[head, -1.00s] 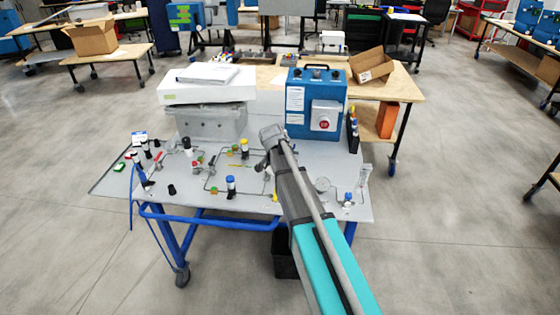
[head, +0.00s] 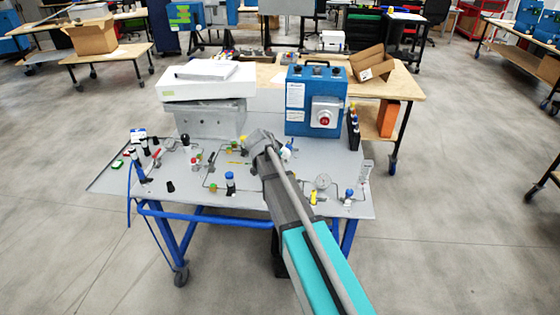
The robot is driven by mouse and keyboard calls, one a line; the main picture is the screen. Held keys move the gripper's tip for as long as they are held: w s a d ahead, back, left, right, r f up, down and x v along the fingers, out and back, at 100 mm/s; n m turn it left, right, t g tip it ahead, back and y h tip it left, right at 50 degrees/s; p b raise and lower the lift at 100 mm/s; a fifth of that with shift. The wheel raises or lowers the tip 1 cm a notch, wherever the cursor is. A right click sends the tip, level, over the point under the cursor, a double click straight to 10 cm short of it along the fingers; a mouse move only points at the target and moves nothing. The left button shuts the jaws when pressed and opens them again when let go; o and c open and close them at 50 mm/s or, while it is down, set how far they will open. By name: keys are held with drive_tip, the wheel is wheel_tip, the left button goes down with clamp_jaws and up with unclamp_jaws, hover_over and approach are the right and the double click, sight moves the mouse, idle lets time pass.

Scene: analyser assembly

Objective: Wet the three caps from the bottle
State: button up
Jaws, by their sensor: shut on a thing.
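My gripper (head: 264,147) is over the back middle of the grey table panel, largely hidden behind my own arm. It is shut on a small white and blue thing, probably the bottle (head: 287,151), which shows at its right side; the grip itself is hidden. A yellow cap (head: 243,140) shows just left of the gripper; I cannot tell whether they touch. A dark fitting with a blue cap (head: 230,180) stands upright in front, to the left. A black-topped fitting (head: 185,142) stands further left. Which caps are wet cannot be seen.
A blue box with a red button (head: 316,103) stands behind right of the gripper. A grey case under a white box (head: 208,118) stands behind left. Thin tubing, a gauge (head: 322,182) and several small fittings cover the panel (head: 270,203).

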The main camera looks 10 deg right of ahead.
drive_tip(key=shift+s+a+m+t+h+b, duration=0.1)
drive_tip(key=shift+m+t+h+b, duration=0.2)
drive_tip(key=shift+h+b, duration=0.8)
drive_tip(key=shift+s+a+m+t+h+b, duration=0.1)
drive_tip(key=shift+t+h+b, duration=0.3)
drive_tip(key=shift+h+b, duration=0.7)
drive_tip(key=h+b, duration=0.2)
drive_tip(key=b, duration=0.1)
drive_tip(key=h+b, duration=0.2)
drive_tip(key=b, duration=0.1)
drive_tip(key=shift+a+f+b, duration=0.1)
drive_tip(key=shift+a+b, duration=0.2)
drive_tip(key=shift+b, duration=0.05)
drive_tip(key=shift+h, duration=0.3)
drive_tip(key=shift+a+m+h+b, duration=0.1)
drive_tip(key=shift+m+h+b, duration=0.2)
drive_tip(key=shift+h+b, duration=0.55)
drive_tip(key=shift+r, duration=0.25)
wheel_tip(320, 180, up, 8)
drive_tip(key=p, duration=0.8)
drive_tip(key=shift+s+r, duration=0.1)
drive_tip(key=shift+r, duration=0.05)
